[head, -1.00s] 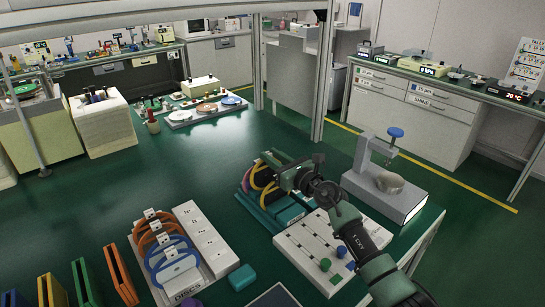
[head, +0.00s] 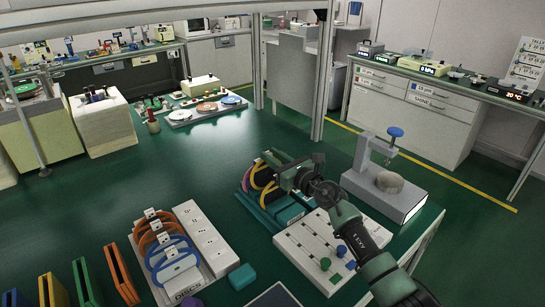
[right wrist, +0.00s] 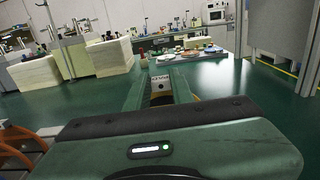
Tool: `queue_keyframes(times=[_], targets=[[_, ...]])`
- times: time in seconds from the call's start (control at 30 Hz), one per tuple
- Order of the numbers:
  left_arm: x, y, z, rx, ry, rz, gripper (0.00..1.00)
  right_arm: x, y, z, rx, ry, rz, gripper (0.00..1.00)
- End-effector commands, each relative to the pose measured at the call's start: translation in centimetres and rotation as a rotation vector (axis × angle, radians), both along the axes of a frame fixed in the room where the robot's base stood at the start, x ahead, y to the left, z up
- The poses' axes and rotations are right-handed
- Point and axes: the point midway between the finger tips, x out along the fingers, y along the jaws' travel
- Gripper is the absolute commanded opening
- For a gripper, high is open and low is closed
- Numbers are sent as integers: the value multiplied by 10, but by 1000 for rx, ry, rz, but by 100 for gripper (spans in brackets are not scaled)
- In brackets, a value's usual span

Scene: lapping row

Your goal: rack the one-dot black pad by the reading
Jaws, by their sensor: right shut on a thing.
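My right gripper (head: 278,168) reaches in from the lower right and is over the back of the teal rack (head: 250,207). In the right wrist view its two green fingers (right wrist: 160,88) are closed around a small pale tag with one dark dot, which I take for the black pad's tag (right wrist: 161,86). The pad's body is mostly hidden below the fingers and gripper housing. Yellow and purple curved edges (head: 262,180) show in the rack beside the gripper. My left gripper is not in view.
A white board (head: 300,256) with green and blue knobs lies in front of the rack. A grey gauge stand (head: 408,203) is to the right. A disc rack (head: 215,273) and several coloured upright holders (head: 120,272) stand at left. The middle of the green table is clear.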

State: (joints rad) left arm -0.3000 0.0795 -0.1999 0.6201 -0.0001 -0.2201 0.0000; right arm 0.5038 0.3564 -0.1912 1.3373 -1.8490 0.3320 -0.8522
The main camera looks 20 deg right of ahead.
Motion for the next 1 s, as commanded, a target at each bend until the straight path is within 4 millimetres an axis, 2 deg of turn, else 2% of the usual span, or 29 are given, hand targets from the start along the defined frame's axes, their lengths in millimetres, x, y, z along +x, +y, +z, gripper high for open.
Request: queue_keyframes(times=[0.47, 1.0], targets=[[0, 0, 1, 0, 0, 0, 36, 0, 0, 0, 0, -1, 0, 0], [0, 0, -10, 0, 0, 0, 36, 0, 0, -13, 0, -1, -1, 0]])
